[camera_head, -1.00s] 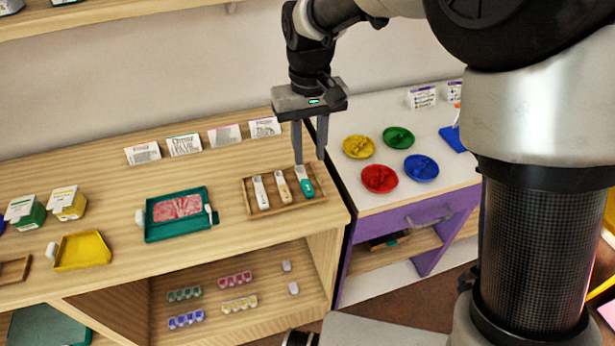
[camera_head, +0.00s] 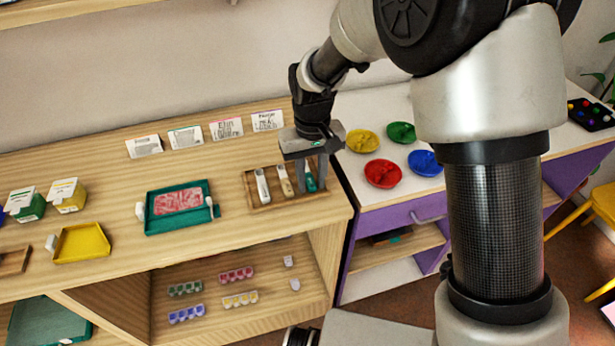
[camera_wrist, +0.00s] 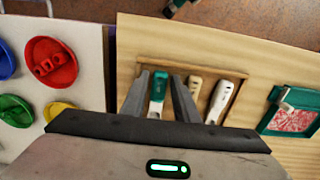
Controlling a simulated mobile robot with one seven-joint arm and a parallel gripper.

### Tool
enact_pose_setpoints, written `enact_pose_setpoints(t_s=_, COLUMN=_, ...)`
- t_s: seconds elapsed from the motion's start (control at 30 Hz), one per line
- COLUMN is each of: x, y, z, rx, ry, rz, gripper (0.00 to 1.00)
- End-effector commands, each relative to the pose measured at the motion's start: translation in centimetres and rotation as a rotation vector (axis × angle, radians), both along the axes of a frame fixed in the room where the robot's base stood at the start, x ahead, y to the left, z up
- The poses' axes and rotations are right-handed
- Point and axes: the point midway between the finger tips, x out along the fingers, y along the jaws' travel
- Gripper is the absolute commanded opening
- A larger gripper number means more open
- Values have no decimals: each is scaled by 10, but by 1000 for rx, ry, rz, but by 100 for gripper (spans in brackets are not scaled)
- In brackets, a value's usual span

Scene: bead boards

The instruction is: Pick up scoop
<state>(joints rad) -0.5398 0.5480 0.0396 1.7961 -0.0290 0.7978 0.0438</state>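A small wooden tray (camera_head: 262,207) on the wooden counter holds a white tool (camera_head: 262,187), a beige tool (camera_head: 285,184) and a teal tool (camera_head: 310,181) side by side. Which of them is the scoop is not clear from their shapes. My gripper (camera_head: 311,184) points down at the right end of the tray. In the wrist view its two fingers (camera_wrist: 160,77) are apart, one on each side of the teal tool (camera_wrist: 158,88). They look open, with a gap to the tool. The white tool (camera_wrist: 218,100) and beige tool (camera_wrist: 194,86) lie outside the fingers.
A green tray (camera_head: 152,226) with a pink mat and a yellow tray (camera_head: 82,258) stand to the left. Several coloured dishes, including a red dish (camera_head: 383,174), stand on the white-topped purple cabinet (camera_head: 375,222) to the right. Cards (camera_head: 226,130) stand behind.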

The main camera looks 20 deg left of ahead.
Motion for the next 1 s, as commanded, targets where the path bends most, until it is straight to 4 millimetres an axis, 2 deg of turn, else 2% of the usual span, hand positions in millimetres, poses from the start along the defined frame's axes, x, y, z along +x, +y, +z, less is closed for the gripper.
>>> enact_pose_setpoints(t_s=0.13, x=0, y=0, z=0, rx=0, ry=0, rz=0, gripper=26)
enact_pose_setpoints(t_s=0.3, x=0, y=0, z=0, rx=0, ry=0, rz=0, gripper=0)
enact_pose_setpoints(t_s=0.67, x=0, y=0, z=5, rx=1, ry=-2, rz=0, gripper=0)
enact_pose_setpoints(t_s=0.77, x=1, y=0, z=17, rx=2, ry=-3, rz=0, gripper=0)
enact_pose_setpoints(t_s=1.0, x=1, y=0, z=67, rx=2, ry=-3, rz=0, gripper=0)
